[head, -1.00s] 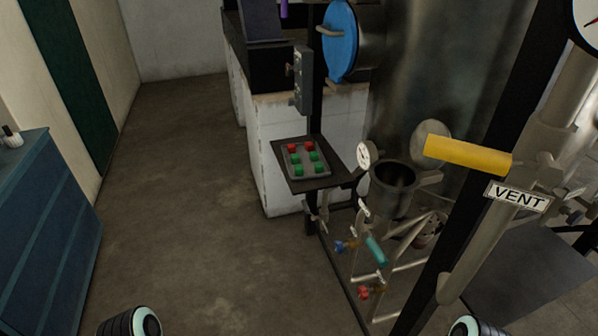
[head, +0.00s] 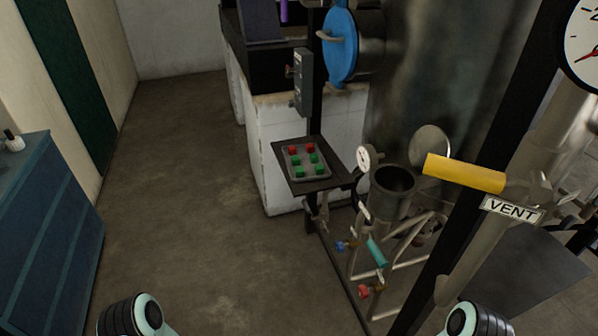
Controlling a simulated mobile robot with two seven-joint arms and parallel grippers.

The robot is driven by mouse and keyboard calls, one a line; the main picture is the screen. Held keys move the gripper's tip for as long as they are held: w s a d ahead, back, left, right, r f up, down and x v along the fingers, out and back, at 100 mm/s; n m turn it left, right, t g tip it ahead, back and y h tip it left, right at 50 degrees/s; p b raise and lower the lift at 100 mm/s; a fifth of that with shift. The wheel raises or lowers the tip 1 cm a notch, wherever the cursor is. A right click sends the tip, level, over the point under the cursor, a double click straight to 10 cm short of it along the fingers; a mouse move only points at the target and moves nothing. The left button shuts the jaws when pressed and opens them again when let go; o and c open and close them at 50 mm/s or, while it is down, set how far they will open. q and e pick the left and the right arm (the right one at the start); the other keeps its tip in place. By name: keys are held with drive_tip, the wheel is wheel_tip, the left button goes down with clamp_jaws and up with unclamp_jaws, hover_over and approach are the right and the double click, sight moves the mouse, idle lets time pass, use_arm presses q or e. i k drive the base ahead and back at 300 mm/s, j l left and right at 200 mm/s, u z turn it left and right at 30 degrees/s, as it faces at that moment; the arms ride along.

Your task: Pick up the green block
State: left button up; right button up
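Several small green blocks sit on a grey tray (head: 296,176) on a dark shelf (head: 283,158) near the middle of the head view. One green block (head: 299,171) is at the tray's front left, another (head: 318,169) at its front right, and more green lies in the row behind. Two red blocks (head: 292,150) are in the back row. Parts of my two arms show at the bottom edge, far from the tray. Neither of my grippers is in view.
A blue cabinet (head: 50,230) stands at the left. Pipes, a gauge (head: 364,158), a metal pot (head: 393,190), a yellow handle (head: 463,173) and a VENT sign (head: 511,209) crowd the right. The floor (head: 200,220) between cabinet and shelf is clear.

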sight(299, 171)
drive_tip(key=i+j, duration=0.1)
drive_tip(key=j, duration=0.2)
drive_tip(key=i+j+z, duration=0.15)
drive_tip(key=j, duration=0.2)
drive_tip(key=i+j, duration=0.1)
drive_tip(key=j, duration=0.2)
drive_tip(key=i+j+z, duration=0.2)
drive_tip(key=i+j, duration=0.2)
drive_tip(key=j, duration=0.25)
drive_tip(key=i+j+z, duration=0.1)
drive_tip(key=j, duration=0.25)
drive_tip(key=i, duration=0.05)
